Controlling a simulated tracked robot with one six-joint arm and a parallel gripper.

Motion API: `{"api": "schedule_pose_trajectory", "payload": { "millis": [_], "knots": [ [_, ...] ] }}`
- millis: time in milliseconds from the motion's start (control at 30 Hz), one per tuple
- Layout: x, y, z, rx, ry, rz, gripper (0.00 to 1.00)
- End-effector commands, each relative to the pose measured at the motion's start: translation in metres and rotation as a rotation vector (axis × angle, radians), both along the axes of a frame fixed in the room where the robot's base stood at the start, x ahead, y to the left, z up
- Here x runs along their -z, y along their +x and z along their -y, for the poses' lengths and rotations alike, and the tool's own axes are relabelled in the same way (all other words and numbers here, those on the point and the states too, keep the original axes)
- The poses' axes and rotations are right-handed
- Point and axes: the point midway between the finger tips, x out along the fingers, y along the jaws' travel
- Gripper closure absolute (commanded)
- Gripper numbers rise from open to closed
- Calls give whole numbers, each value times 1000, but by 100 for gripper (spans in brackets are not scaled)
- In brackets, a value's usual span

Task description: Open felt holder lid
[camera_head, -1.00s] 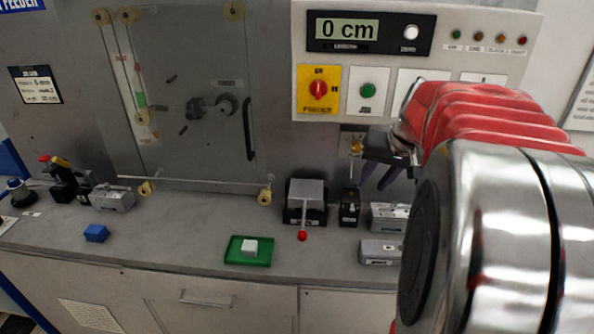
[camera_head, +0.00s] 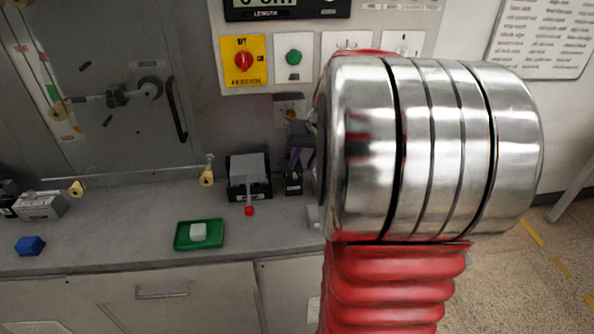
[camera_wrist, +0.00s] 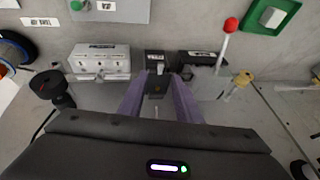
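A small black box, probably the felt holder though I cannot read its label, stands on the bench (camera_head: 293,185). It sits between a lever device and my wrist in the head view. In the wrist view the black box (camera_wrist: 156,88) shows between and beyond my gripper's fingers. I cannot tell how its lid stands. My gripper (camera_wrist: 158,76) is open, its two purple fingers apart with nothing held. In the head view the fingers (camera_head: 301,157) show just above the box, partly hidden by my wrist; I cannot tell whether they touch it.
The lever device (camera_head: 248,164) with a red ball stands left of the box. A green tray (camera_head: 182,241) holds a white block (camera_head: 199,231). A blue block (camera_head: 29,246) lies farther left. A grey-white metal box (camera_wrist: 100,58) stands beside the black box. The bench front is clear.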

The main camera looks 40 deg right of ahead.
Motion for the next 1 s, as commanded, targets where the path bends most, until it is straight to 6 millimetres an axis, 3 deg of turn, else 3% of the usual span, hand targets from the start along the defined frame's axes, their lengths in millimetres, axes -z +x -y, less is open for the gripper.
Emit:
{"api": "schedule_pose_trajectory", "payload": {
  "millis": [200,400,767,1000],
  "knots": [
    [32,14,1,-1,3,-3,69],
    [50,23,3,-1,1,0,69],
    [55,25,4,-1,1,0,69],
    [55,25,4,-1,1,0,85]
  ]
}}
